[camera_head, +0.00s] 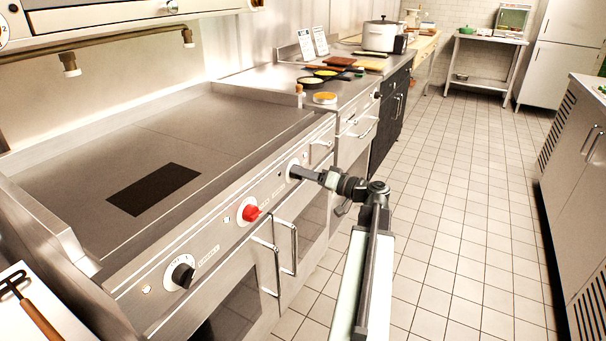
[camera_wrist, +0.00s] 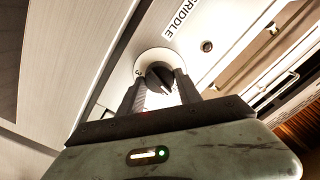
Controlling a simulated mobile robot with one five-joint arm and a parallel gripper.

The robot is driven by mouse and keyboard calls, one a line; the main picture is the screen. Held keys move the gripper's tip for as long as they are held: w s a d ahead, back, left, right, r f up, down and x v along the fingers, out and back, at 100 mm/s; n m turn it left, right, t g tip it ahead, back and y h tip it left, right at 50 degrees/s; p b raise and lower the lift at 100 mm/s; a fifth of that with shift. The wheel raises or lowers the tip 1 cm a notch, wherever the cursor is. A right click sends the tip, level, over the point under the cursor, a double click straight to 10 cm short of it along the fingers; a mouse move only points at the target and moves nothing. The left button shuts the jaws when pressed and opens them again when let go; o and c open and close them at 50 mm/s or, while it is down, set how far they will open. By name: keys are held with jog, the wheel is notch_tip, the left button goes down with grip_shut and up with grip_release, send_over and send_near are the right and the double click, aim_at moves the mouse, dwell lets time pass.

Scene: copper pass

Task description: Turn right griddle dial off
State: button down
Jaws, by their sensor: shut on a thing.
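The right griddle dial (camera_wrist: 160,77) is a black knob on a round white plate on the griddle's front panel. My gripper (camera_wrist: 160,84) has a finger on each side of the dial and is shut on it. The word "GRIDDLE" is printed beside the dial in the wrist view. In the head view my gripper (camera_head: 296,171) reaches the panel at the rightmost dial, and its fingers hide most of that knob. The griddle (camera_head: 150,130) has a flat grey top with a dark rectangle on it.
A red dial (camera_head: 249,213) and a black dial (camera_head: 182,275) sit further left on the same panel. Door handles (camera_head: 294,247) stick out below. A counter with pans (camera_head: 312,80) and a pot (camera_head: 381,36) lies beyond. The tiled floor (camera_head: 450,200) to the right is clear.

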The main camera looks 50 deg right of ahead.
jog(key=shift+n, duration=1.1)
jog(key=c, duration=0.8)
grip_release()
jog(key=shift+c, duration=0.2)
jog(key=v, duration=0.8)
jog(key=shift+w+a, duration=0.1)
